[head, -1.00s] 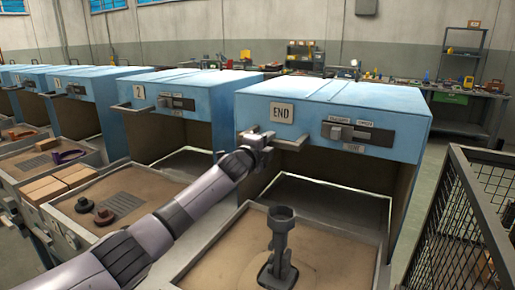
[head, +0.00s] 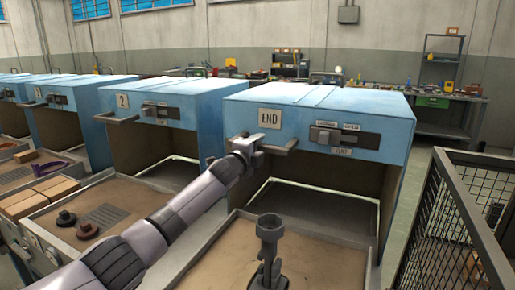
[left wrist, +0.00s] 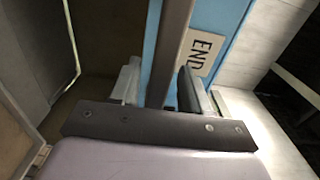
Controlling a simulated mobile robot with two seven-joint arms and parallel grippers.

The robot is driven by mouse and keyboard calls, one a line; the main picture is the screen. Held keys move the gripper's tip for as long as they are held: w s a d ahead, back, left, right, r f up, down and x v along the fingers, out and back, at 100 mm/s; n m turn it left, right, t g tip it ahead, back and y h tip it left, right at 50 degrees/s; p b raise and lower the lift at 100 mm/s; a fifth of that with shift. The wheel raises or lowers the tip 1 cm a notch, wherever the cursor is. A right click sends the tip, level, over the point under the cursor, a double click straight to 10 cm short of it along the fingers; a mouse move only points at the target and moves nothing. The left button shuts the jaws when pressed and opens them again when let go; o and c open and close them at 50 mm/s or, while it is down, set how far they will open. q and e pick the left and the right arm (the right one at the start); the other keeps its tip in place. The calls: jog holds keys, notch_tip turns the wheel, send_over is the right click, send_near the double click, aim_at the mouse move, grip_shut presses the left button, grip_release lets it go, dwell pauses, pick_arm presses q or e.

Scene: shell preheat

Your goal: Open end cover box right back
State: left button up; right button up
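The blue end cover box (head: 330,112) stands at the centre right of the head view. Its front bears an END plate (head: 270,119) and a dark slider latch (head: 332,136) with small labels. The space below the front panel is open. A bar handle (head: 284,146) sticks out at its lower left front. My left gripper (head: 247,145) is at the left end of this handle. In the left wrist view its fingers (left wrist: 162,88) stand on either side of the handle bar (left wrist: 172,50), with a gap showing beside the bar.
A dark upright metal part (head: 269,242) stands on the sandy tray in front of the box. A black mesh cage (head: 455,220) stands at the right. Box 2 (head: 160,105) is to the left, with a tray holding small dark parts (head: 88,228).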

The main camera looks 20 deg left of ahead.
pick_arm(q)
jog(key=shift+s, duration=0.1)
jog(key=s, duration=0.7)
jog(key=shift+a, duration=0.3)
dwell(0.7)
